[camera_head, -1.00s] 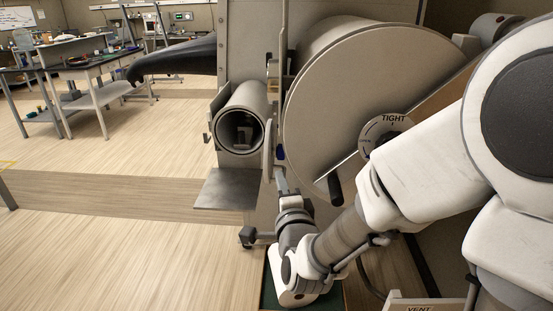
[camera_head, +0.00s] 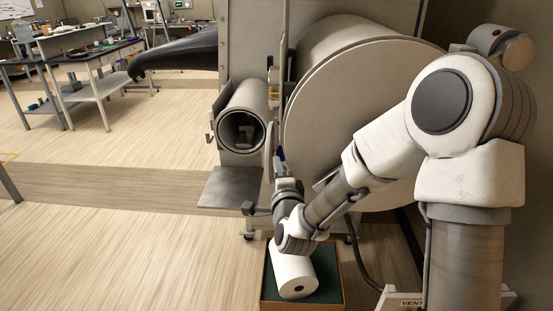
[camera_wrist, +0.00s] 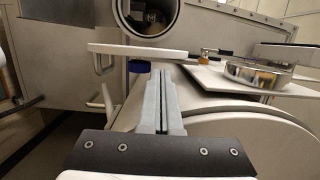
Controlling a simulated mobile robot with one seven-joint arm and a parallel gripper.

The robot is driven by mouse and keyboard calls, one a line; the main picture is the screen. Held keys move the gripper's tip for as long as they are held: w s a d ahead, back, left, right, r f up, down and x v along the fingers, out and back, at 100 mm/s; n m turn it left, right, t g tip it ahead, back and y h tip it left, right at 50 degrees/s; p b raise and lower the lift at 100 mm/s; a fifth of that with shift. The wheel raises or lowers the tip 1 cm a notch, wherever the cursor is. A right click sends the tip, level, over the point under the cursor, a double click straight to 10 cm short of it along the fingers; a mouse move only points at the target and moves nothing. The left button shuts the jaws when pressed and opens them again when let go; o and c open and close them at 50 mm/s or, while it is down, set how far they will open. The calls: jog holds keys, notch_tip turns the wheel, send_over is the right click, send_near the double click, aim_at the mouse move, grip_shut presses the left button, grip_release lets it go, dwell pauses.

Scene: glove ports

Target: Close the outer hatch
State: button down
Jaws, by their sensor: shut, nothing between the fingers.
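The small tube (camera_head: 241,131) stands open toward me, with a small object inside. Its mouth also shows at the top of the wrist view (camera_wrist: 147,12). A thin pale hatch plate (camera_head: 268,150) stands swung out at the tube's right side, seen nearly edge-on. In the wrist view the plate (camera_wrist: 150,50) crosses ahead of the fingertips, with a loop handle at its left. My gripper (camera_wrist: 162,72) is shut and empty, its fingertips close below the plate. I cannot tell whether they touch it. In the head view my gripper (camera_head: 281,163) is just right of the plate's lower end.
A big round door (camera_head: 345,120) on a wide cylinder is close on the right, partly behind my arm. A metal shelf (camera_head: 230,187) juts out below the tube. A green-lined tray (camera_head: 327,275) lies beneath my arm. Open floor lies left.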

jog(key=shift+w+a, duration=0.15)
jog(key=shift+w, duration=0.8)
jog(key=shift+a, duration=0.15)
